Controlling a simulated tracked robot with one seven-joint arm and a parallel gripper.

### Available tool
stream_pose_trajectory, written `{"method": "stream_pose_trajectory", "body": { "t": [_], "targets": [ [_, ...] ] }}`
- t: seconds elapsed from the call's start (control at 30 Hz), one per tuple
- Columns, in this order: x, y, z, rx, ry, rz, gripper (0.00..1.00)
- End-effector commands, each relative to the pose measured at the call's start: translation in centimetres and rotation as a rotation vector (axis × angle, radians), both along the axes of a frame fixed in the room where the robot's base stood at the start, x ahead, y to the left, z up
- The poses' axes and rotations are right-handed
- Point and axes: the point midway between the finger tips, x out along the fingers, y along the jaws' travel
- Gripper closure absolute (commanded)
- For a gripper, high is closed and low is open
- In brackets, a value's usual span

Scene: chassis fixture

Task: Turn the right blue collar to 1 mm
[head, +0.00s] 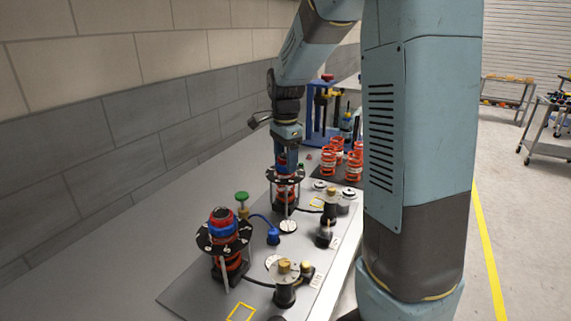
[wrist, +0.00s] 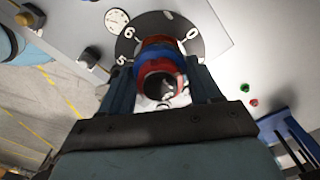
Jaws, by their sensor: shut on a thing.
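The right blue collar (wrist: 152,57) is a blue ring with red parts above and below it, on a black numbered dial plate (wrist: 126,46) in the wrist view. The figures 5, 6 and 0 show on the plate; I cannot read a millimetre setting. My gripper (wrist: 160,74) has a finger on each side of the collar and is shut on it. In the head view my gripper (head: 285,158) points straight down onto the farther fixture, hiding most of the collar. The left blue collar (head: 222,229) sits on the nearer fixture, clear of my gripper.
A green knob (head: 242,197) and a blue fitting (head: 273,236) stand between the fixtures. Brass-topped black parts (head: 284,284) stand along the plate's right side. Several orange springs (head: 354,164) and a blue frame (head: 322,112) stand behind. A block wall runs along the left.

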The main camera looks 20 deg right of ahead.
Motion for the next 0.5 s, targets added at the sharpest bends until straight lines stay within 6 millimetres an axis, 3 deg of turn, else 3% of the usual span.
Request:
{"method": "stream_pose_trajectory", "body": {
  "t": [0.5],
  "targets": [
    [0.14, -0.06, 0.17, -0.002, -0.005, 0.514, 0.71]
  ]
}}
